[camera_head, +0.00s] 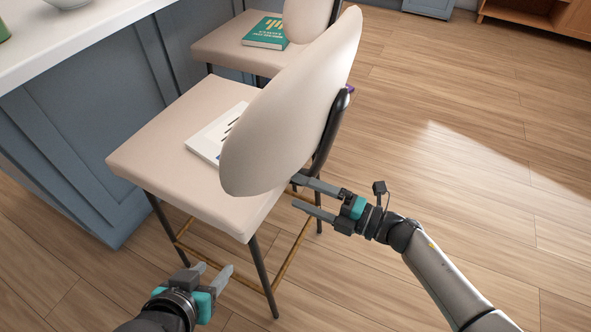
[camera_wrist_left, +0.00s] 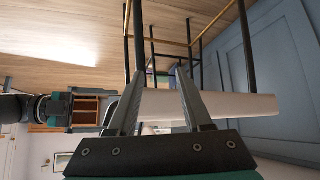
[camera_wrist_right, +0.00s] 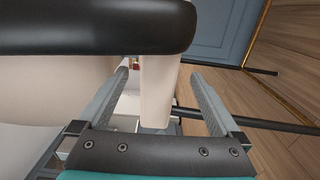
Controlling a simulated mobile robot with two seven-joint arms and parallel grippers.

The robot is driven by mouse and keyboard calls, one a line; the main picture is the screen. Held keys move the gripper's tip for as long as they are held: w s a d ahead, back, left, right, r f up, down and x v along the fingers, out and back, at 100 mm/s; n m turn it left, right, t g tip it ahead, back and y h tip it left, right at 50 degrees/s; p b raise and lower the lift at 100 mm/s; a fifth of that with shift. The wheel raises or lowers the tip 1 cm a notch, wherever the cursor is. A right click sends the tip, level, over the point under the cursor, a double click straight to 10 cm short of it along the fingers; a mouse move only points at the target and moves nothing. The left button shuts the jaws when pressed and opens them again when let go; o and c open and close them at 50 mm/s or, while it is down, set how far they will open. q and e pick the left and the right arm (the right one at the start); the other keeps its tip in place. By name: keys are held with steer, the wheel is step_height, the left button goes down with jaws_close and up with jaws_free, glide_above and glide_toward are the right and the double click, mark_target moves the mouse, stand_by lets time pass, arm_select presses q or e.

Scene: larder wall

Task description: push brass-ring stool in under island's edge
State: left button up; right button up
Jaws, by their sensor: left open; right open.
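The nearer stool has a cream padded seat (camera_head: 150,158), an oval cream backrest (camera_head: 290,110), black legs and a brass ring (camera_head: 290,258) low around them. It stands upright with its front by the island's blue panelled side (camera_head: 90,130). The island's white top (camera_head: 85,45) overhangs at upper left. My left gripper (camera_head: 212,268) is open, low beside the near legs; its wrist view shows the seat's side (camera_wrist_left: 235,106) beyond the fingers. My right gripper (camera_head: 297,193) is open at the seat's rear, below the backrest. The cream seat (camera_wrist_right: 157,90) shows between its fingers; contact is unclear.
A white book (camera_head: 205,140) lies on the nearer seat, partly behind the backrest. A second cream stool (camera_head: 225,50) stands just beyond, with a green book (camera_head: 265,33) on its seat. A wooden cabinet (camera_head: 540,12) is at the far right. The wood floor at right is clear.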

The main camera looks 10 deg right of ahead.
mark_target(285, 186)
steer(key=x, duration=0.5)
steer(key=shift+d+b, duration=0.1)
steer(key=shift+b, duration=0.2)
arm_select(q)
steer(key=shift+w+d+t+h, duration=0.45)
steer(key=shift+d+t, duration=0.25)
steer(key=shift+d, duration=0.1)
arm_select(e)
steer(key=shift+w+a, duration=0.3)
steer(key=shift+a, duration=0.2)
jaws_close()
